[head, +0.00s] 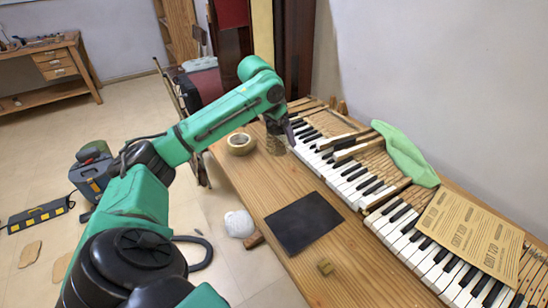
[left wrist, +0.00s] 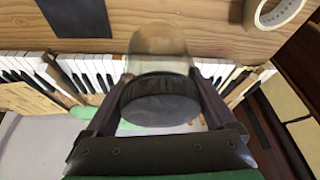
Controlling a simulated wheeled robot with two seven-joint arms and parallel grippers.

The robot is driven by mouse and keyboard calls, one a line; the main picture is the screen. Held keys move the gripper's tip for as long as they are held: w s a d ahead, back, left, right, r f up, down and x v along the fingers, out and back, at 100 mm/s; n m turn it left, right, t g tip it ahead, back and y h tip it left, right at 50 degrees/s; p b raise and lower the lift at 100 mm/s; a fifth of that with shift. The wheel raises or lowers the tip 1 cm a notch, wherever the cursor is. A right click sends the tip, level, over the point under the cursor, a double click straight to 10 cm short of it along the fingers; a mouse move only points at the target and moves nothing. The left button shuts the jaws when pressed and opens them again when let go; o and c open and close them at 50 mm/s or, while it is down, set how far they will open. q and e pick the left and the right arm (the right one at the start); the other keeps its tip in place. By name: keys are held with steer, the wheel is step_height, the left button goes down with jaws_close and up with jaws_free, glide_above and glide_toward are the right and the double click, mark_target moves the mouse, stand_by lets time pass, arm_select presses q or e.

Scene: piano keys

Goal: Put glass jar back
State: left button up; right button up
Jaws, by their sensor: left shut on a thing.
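A glass jar (head: 275,143) with a dark lid is at the far left end of the wooden bench, beside the piano keys. My left gripper (head: 281,124) is shut on it from above. In the left wrist view, the two fingers of the left gripper (left wrist: 160,103) press on either side of the jar's round dark lid, and the clear glass body (left wrist: 158,42) shows beyond. I cannot tell whether the jar's base touches the bench top. My right gripper is not in view.
A tape roll (head: 240,143) lies left of the jar. Bare wood lies around the mat.

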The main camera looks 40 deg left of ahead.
mark_target(269, 146)
arm_select(q)
steer(key=f, duration=0.5)
steer(key=shift+s+f, duration=0.2)
steer(key=shift+f, duration=0.15)
steer(key=x, duration=0.2)
steer(key=s+x, duration=0.1)
steer(key=x, duration=0.2)
steer(key=shift+a+f, duration=0.2)
step_height(269, 146, down, 3)
steer(key=shift+s+r, duration=0.15)
steer(key=shift+s, duration=0.05)
steer(key=shift+f, duration=0.3)
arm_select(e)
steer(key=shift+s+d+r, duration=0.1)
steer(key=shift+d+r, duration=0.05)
arm_select(q)
steer(key=o, duration=1.6)
steer(key=shift+c, duration=0.2)
steer(key=v, duration=1.2)
steer(key=shift+d+r, duration=0.1)
steer(key=shift+r, duration=0.05)
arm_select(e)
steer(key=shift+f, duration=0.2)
